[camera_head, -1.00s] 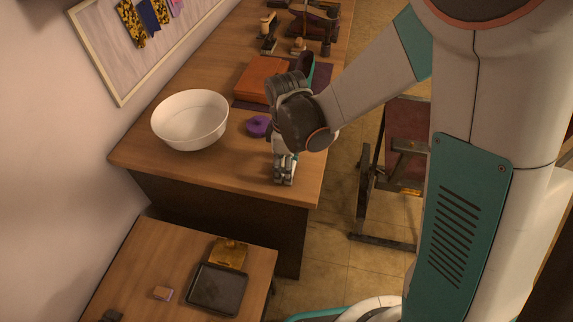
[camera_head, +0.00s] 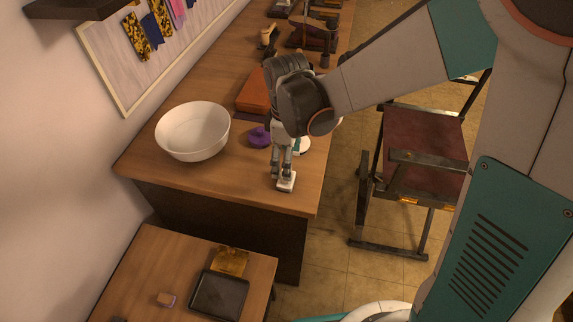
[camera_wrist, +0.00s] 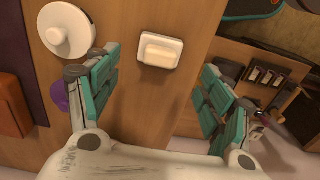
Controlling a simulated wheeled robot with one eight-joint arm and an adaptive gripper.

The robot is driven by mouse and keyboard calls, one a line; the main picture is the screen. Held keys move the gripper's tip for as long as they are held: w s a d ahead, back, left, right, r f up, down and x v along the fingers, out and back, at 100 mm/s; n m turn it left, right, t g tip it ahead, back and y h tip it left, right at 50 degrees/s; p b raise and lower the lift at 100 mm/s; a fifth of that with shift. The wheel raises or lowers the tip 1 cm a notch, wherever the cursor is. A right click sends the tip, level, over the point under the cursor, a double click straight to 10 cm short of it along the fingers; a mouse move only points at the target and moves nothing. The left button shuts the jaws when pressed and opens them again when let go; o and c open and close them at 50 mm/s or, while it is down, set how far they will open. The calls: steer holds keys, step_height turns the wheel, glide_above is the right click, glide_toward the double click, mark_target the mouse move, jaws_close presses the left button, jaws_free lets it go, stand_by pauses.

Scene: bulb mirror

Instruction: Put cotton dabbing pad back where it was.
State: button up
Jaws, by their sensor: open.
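A pale block, perhaps the cotton dabbing pad (camera_wrist: 160,51), lies in a small white square dish (camera_wrist: 174,64) in the wrist view. The dish also shows near the desk's front right corner in the head view (camera_head: 286,185). My gripper (camera_head: 281,172) points down just above and beside the dish. In the wrist view my gripper (camera_wrist: 161,62) has its fingers wide apart with nothing between them, the block ahead and apart from them. A white round disc with a knob (camera_wrist: 66,30) lies to the left. I cannot tell for sure which piece is the cotton pad.
A purple knobbed piece (camera_head: 259,137), a white bowl (camera_head: 193,132) and an orange-brown box (camera_head: 254,92) are on the desk (camera_head: 235,180). A lower table (camera_head: 160,260) holds a dark tray (camera_head: 219,293). A chair (camera_head: 420,140) stands right of the desk.

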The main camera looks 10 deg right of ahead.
steer(key=shift+r+p, duration=0.5)
steer(key=shift+r, duration=1.6)
